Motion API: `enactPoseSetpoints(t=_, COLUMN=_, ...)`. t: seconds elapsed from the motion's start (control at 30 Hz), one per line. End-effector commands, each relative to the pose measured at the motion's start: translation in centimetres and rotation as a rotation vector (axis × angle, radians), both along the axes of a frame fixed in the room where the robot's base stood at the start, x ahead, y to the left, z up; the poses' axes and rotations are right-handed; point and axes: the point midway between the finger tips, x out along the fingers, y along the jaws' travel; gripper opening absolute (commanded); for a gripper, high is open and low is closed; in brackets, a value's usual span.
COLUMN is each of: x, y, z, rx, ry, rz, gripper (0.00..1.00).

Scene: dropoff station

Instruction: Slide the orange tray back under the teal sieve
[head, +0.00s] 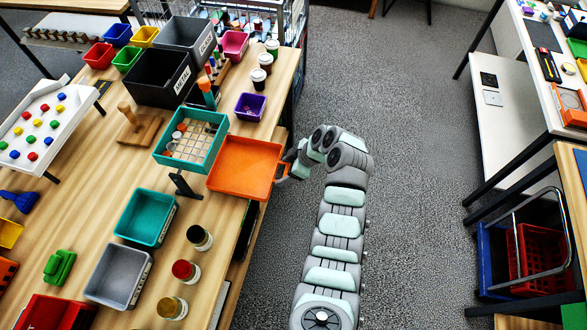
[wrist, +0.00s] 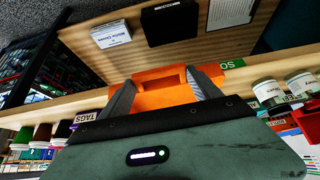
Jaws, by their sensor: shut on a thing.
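The orange tray (head: 243,165) is at the right edge of the wooden table in the head view. It is just right of the teal sieve (head: 183,167) and slightly lower; most of its floor shows empty. The sieve stands raised on a dark support, with a mesh and several small round pieces in it. My gripper (head: 285,170) is shut on the tray's right side, over the table edge. In the wrist view the orange tray (wrist: 163,97) fills the space between my two grey fingers (wrist: 160,88). The exact grip contact is partly hidden.
A purple bin (head: 250,107) and lidded jars (head: 258,79) stand behind the tray. A teal bin (head: 146,218), a grey bin (head: 118,275) and several jars (head: 186,271) stand in front. A wooden stand (head: 138,128) is left of the sieve. Open floor lies right of the table.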

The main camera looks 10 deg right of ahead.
Motion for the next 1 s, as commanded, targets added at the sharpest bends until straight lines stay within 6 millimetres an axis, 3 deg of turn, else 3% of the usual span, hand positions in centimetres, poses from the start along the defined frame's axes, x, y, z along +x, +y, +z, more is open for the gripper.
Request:
enactPoseSetpoints(t=0.53, x=1.7, y=4.8, z=0.2, rx=0.002, ry=0.003, rz=0.004, gripper=0.03)
enactPoseSetpoints(t=0.63, x=1.7, y=4.6, z=-1.1, rx=0.000, ry=0.001, rz=0.003, gripper=0.03)
enactPoseSetpoints(t=1.0, x=1.8, y=4.5, z=-1.6, rx=0.000, ry=0.000, rz=0.001, gripper=0.03)
